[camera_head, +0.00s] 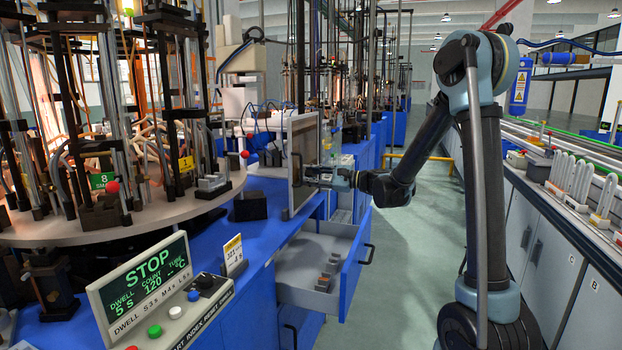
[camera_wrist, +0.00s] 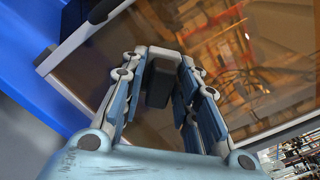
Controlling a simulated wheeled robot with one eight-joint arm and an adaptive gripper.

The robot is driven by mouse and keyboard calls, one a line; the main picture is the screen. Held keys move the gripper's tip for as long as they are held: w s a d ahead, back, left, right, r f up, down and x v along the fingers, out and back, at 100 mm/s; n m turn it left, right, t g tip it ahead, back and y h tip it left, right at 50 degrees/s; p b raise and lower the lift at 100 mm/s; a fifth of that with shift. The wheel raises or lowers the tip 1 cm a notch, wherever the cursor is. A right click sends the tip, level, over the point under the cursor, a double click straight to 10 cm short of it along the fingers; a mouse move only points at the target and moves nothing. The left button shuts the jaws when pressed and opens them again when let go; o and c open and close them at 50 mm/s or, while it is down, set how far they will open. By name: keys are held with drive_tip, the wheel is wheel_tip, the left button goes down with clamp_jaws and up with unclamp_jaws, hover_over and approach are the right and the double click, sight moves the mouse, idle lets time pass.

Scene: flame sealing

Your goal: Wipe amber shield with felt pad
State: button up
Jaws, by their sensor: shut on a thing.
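The amber shield (camera_head: 305,138) is an upright, framed panel at the edge of the blue bench, seen at a steep angle in the head view. In the wrist view the shield (camera_wrist: 250,65) fills much of the picture as a glossy, see-through amber sheet with a pale metal frame. My gripper (camera_head: 312,177) is at the shield's face. Its fingers are shut on a dark grey block, apparently the felt pad (camera_wrist: 160,82). The pad is in front of the amber sheet; whether it touches it I cannot tell. The pad's working face is hidden.
An open drawer (camera_head: 305,293) with small blocks juts out below the shield. A round machine table (camera_head: 120,230) with rods and tubes stands left, behind a control box (camera_head: 165,315) reading STOP. The aisle floor (camera_head: 410,240) is clear; a conveyor bench (camera_head: 550,200) runs along the right.

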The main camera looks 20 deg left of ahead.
drive_tip(key=shift+s+d, duration=0.15)
drive_tip(key=shift+d, duration=1.35)
drive_tip(key=shift+s+d, duration=0.1)
drive_tip(key=shift+d, duration=1.35)
drive_tip(key=shift+s+d, duration=0.1)
drive_tip(key=shift+d, duration=1.4)
